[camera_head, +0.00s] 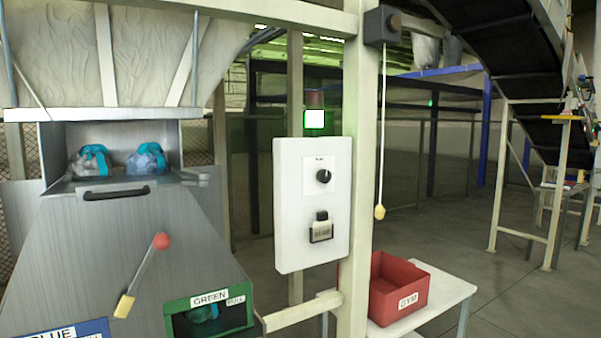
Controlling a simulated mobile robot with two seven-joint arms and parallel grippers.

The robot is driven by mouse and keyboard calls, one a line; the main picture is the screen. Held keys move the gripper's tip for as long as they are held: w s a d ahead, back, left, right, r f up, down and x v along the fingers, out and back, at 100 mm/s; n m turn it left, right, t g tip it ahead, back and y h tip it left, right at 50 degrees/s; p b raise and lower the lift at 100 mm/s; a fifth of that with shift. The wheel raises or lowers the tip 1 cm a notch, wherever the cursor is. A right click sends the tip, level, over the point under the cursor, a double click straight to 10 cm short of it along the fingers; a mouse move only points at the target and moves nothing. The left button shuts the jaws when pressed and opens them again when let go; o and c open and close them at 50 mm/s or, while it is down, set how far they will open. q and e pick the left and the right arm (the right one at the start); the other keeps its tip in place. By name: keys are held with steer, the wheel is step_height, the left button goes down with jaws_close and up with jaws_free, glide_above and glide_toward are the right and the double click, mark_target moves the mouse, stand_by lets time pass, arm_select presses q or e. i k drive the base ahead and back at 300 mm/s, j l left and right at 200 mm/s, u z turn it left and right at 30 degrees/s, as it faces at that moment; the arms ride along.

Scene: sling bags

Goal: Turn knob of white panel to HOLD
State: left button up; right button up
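The white panel (296,236) is fixed to a pale upright post in the middle of the head view. Its black round knob (323,176) sits on a white label plate in the panel's upper part. The print on the plate is too small to read, so I cannot tell which position the knob points to. Below the knob hangs a dark padlock-like piece with a tag (321,232). Neither of my grippers shows in this view.
A metal hopper (110,225) with a red-ended lever (161,242) stands at left, bags in its opening. A green-framed bin (209,299) is below. A red GYM bin (390,290) sits on a white table at right. A pull cord (380,211) hangs beside the post. A lamp (314,119) glows green-white.

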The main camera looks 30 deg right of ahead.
mark_target(323, 175)
steer(key=i+j+z, duration=0.15)
steer(key=i+z, duration=0.25)
steer(key=i+j+z, duration=0.25)
steer(key=i+z, duration=0.15)
steer(key=z, duration=0.7)
steer(key=i, duration=0.65)
